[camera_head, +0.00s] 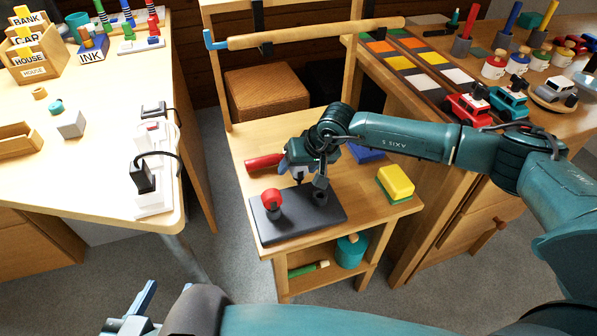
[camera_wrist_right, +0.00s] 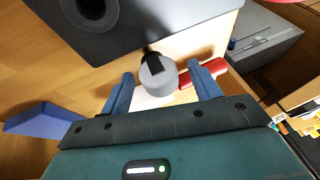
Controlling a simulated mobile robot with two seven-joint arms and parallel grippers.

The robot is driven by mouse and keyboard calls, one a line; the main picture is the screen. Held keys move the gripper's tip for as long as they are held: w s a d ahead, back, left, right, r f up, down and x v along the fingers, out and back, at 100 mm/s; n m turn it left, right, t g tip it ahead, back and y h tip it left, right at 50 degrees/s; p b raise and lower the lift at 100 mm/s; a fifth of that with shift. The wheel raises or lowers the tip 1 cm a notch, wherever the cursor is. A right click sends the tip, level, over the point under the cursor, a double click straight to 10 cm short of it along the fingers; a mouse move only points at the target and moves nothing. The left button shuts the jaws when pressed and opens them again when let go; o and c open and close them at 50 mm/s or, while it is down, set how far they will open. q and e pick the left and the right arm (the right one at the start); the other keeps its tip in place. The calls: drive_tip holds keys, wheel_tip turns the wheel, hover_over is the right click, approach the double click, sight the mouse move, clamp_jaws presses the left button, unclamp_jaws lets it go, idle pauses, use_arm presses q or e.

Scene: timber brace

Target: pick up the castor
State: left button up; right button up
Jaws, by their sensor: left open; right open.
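The castor (camera_wrist_right: 158,78), a grey wheel with a black fork, shows in the right wrist view beside the edge of a dark board. My right gripper (camera_wrist_right: 166,82) is open, and the castor appears between its two blue fingers, with a gap on both sides. In the head view my right gripper (camera_head: 305,180) hangs low over the back of the dark board (camera_head: 290,231) and mostly hides the castor. My left gripper (camera_head: 135,312) is open and empty at the bottom left, away from the stand.
The board bears a red ball on a post (camera_head: 272,199) and a dark round socket (camera_head: 320,196). A red cylinder (camera_head: 264,162) lies close behind. A yellow and green block (camera_head: 395,183) and a blue piece (camera_head: 366,153) lie to the right. A wooden bar (camera_head: 315,33) crosses above.

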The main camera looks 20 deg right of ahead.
drive_tip(key=shift+w+a+f, duration=0.15)
drive_tip(key=shift+w+f, duration=0.05)
drive_tip(key=shift+f, duration=0.35)
drive_tip(key=c, duration=1.1)
